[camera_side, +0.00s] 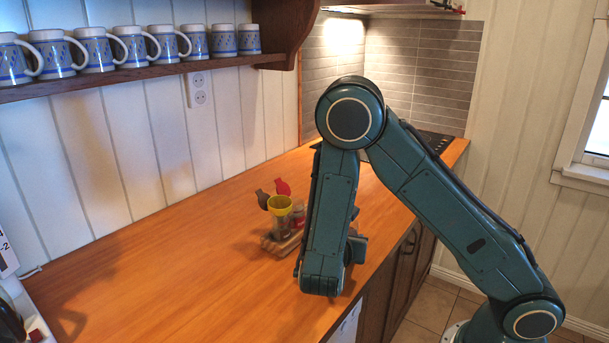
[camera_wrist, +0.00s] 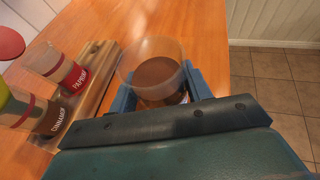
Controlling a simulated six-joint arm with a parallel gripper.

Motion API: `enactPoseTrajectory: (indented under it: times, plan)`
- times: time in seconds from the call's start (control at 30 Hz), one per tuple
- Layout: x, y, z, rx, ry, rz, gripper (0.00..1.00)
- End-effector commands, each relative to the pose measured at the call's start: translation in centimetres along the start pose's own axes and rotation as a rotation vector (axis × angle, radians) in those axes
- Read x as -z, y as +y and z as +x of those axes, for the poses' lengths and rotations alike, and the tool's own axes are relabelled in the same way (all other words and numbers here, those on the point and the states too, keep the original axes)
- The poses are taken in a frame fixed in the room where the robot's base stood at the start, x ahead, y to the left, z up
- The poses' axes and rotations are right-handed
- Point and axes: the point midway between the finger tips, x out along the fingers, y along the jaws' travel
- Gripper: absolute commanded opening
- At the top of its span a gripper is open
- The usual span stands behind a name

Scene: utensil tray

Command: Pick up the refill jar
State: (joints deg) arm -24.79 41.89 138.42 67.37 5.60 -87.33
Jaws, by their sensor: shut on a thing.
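The refill jar (camera_wrist: 158,78) is a clear, wide-mouthed round container with brown contents, seen from above in the wrist view. My gripper (camera_wrist: 160,93) is shut on it, with a blue finger on either side of the jar. In the side view the jar is hidden behind my arm, and only part of my gripper (camera_side: 356,248) shows at the arm's lower end, near the counter's front edge. I cannot tell whether the jar's base touches the counter.
A wooden rack (camera_wrist: 97,82) stands close left of the jar, holding a paprika jar (camera_wrist: 62,72) and a cinnamon jar (camera_wrist: 42,116). The rack (camera_side: 270,246) also shows in the side view. The orange wooden counter (camera_side: 150,270) is largely clear at left. Mugs (camera_side: 160,45) line the wall shelf.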

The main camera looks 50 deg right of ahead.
Motion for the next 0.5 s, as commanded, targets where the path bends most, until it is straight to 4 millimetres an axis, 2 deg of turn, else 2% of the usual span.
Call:
enactPoseTrajectory:
  times: [0.27, 0.5]
  plan:
    - [-2.4, 0.0, -1.0, -0.002, 0.000, 0.005, 0.21]
    - [-5.6, 0.0, -2.3, -0.002, 0.000, 0.008, 0.21]
